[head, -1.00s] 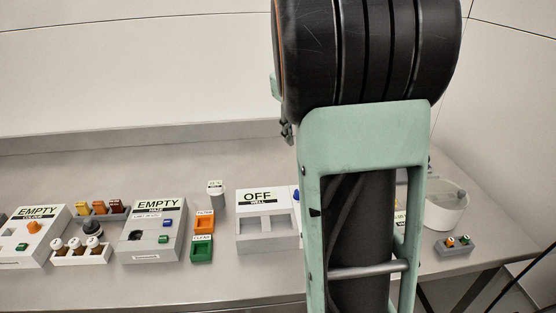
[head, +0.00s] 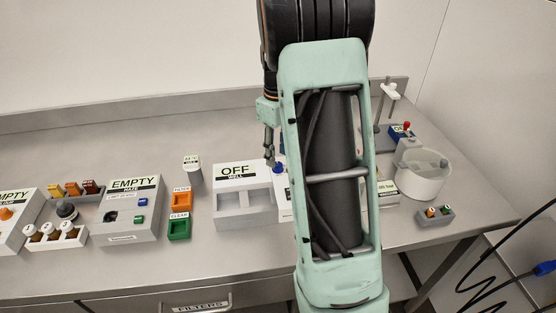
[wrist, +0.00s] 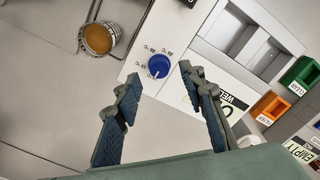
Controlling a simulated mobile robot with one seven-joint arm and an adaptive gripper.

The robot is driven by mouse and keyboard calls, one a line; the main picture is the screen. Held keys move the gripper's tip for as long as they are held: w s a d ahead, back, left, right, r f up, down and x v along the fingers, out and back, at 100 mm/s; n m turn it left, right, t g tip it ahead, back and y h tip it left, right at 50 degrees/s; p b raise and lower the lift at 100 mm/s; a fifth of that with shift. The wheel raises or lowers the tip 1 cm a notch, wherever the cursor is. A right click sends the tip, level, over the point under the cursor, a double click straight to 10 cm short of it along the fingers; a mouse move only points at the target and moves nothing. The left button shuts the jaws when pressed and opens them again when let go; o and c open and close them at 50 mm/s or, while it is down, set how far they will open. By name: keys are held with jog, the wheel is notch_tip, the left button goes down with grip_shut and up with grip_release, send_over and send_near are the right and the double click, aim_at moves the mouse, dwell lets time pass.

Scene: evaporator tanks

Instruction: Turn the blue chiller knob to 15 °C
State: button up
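The blue chiller knob (wrist: 159,66) sits on a white panel in the wrist view, with a white pointer mark towards its lower left. Small temperature labels surround it, upside down and too small to read surely. My gripper (wrist: 160,77) is open and empty, with one finger on each side of the line to the knob. The knob appears just beyond the fingertips; I cannot tell the remaining gap. In the head view the knob (head: 278,169) shows beside my gripper fingers, and my arm hides most of its panel.
The white OFF well box (head: 244,194) stands left of the knob's panel. Orange (head: 181,201) and green (head: 179,229) bins stand further left. A round metal dish with amber contents (wrist: 99,38) is near the panel. A white round vessel (head: 423,175) stands at right.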

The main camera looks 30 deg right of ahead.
aim_at(278, 164)
jog(key=shift+f, duration=1.6)
grip_shut()
